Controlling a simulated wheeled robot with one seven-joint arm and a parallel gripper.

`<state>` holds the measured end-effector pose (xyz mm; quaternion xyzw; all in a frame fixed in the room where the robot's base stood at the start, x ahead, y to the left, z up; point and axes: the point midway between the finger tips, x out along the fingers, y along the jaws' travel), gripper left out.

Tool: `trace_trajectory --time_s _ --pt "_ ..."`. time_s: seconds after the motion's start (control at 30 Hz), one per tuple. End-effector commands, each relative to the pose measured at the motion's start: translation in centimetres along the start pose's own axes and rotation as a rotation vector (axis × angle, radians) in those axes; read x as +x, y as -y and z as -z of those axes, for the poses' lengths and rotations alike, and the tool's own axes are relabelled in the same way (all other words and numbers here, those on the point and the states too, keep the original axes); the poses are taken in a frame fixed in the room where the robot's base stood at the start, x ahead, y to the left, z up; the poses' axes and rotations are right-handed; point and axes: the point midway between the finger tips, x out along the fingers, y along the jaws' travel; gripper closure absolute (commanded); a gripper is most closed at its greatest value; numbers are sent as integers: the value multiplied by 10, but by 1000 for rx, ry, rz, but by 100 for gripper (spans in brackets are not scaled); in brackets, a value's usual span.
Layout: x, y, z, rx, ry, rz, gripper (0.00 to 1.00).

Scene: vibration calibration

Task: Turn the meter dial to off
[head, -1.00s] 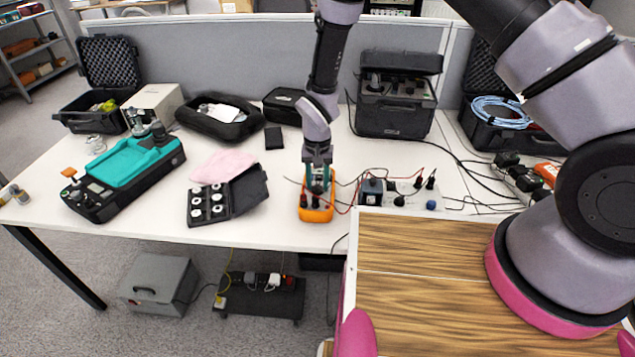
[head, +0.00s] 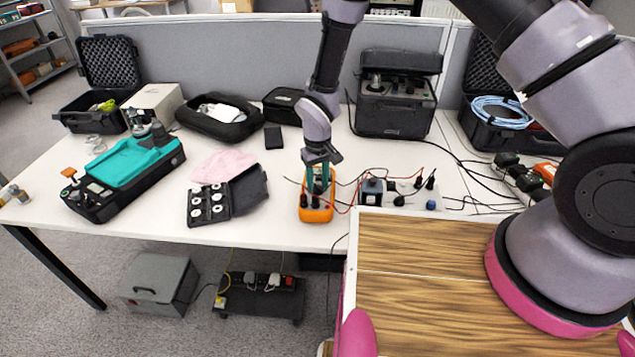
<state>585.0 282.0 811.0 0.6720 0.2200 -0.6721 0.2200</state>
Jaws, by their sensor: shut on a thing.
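The orange meter (head: 317,213) lies on the white table near its front edge, with dark plugs and thin leads at its lower end. My gripper (head: 318,187) points down onto the meter's upper face, at the dial's place. Its teal fingers are shut on the dial, which they and the gripper body hide. I cannot read which setting the dial points to.
A black case of weights (head: 228,197) lies open to the left of the meter. A small box with knobs and leads (head: 402,194) stands close on the right. Red and black wires loop beside my gripper. The white table (head: 150,225) has bare room at the front left.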

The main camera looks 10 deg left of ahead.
Motion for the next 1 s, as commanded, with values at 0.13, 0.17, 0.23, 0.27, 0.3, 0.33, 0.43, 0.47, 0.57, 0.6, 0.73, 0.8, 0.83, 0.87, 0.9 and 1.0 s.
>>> trace_trajectory --time_s 0.13,0.17,0.23,0.27,0.3,0.33,0.43,0.47,0.57,0.6,0.73,0.8,0.83,0.87,0.9,1.0 --pt "0 0 0 -61 0 1 100" --pt "0 0 0 -70 0 1 100" --pt "0 0 0 -89 0 0 100" --pt "0 0 0 -95 0 0 100" --pt "0 0 0 -101 0 0 100" --pt "0 0 0 -105 0 0 100" --pt "0 0 0 -113 0 0 100" --pt "0 0 0 -114 0 0 100" --pt "0 0 0 -115 0 0 100" --pt "0 0 0 -115 0 0 100" --pt "0 0 0 -114 0 0 100" --pt "0 0 0 -114 0 0 45" --pt "0 0 0 -114 0 0 34" --pt "0 0 0 -114 0 0 26" --pt "0 0 0 -114 0 0 26" --pt "0 0 0 -114 0 0 26"
